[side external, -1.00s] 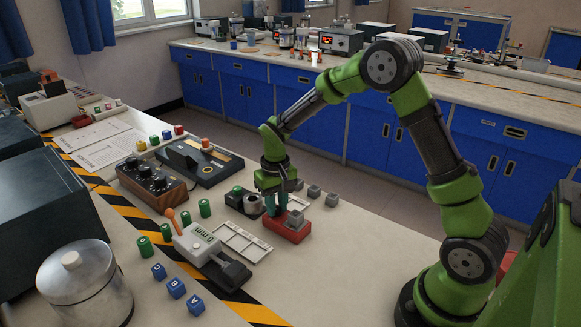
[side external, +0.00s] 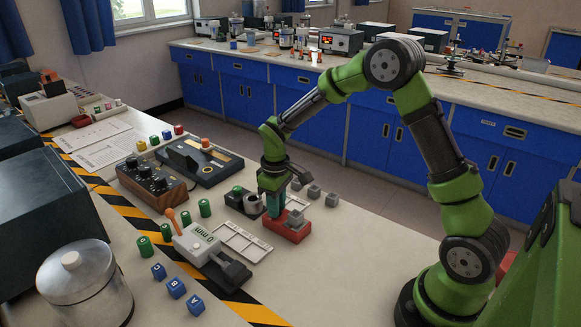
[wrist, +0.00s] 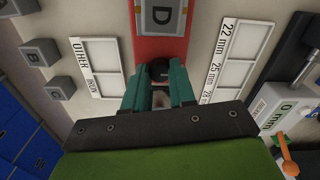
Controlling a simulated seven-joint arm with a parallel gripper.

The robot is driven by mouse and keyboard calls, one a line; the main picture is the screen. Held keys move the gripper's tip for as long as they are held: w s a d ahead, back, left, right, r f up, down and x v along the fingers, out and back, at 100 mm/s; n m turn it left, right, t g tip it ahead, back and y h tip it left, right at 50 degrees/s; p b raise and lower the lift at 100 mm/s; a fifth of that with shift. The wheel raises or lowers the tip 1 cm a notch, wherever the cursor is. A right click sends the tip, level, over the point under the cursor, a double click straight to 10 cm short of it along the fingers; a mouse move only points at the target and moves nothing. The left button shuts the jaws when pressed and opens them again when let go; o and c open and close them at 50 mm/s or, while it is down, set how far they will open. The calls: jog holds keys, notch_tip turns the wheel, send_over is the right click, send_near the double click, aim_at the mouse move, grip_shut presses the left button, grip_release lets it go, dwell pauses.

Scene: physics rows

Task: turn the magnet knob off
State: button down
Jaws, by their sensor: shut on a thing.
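The magnet is a red base (side external: 292,235) on the table, with a grey block marked D resting on it (wrist: 163,16). Its knob (wrist: 158,70) is small and dark, at the near end of the red base in the wrist view. My gripper (wrist: 161,82) is shut on the knob, with a teal finger on each side. In the side external view my gripper (side external: 273,208) points down at the red base's far-left end, and its fingers hide the knob. The knob's exact setting cannot be read.
White labelled trays (side external: 243,243) lie in front of the red base, and a gauge reading 0 mm (side external: 200,238) stands further left. A dark block with a silver cylinder (side external: 252,202) is close beside my gripper. Several grey blocks (side external: 314,191) stand behind.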

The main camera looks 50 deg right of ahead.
jog(key=shift+r, duration=0.1)
jog(key=c, duration=1.2)
grip_release()
notch_tip(320, 180, up, 17)
jog(key=s+a+r+m+t+y, duration=0.1)
jog(key=s+a+m+t, duration=0.2)
jog(key=s, duration=0.7)
jog(key=s+a+r+m+t+y, duration=0.1)
jog(key=s+a+r+m+t, duration=0.1)
jog(key=s, duration=0.8)
jog(key=shift+a+r+m+t, duration=0.25)
jog(key=shift+a+m+t, duration=0.45)
jog(key=shift+a+t, duration=0.3)
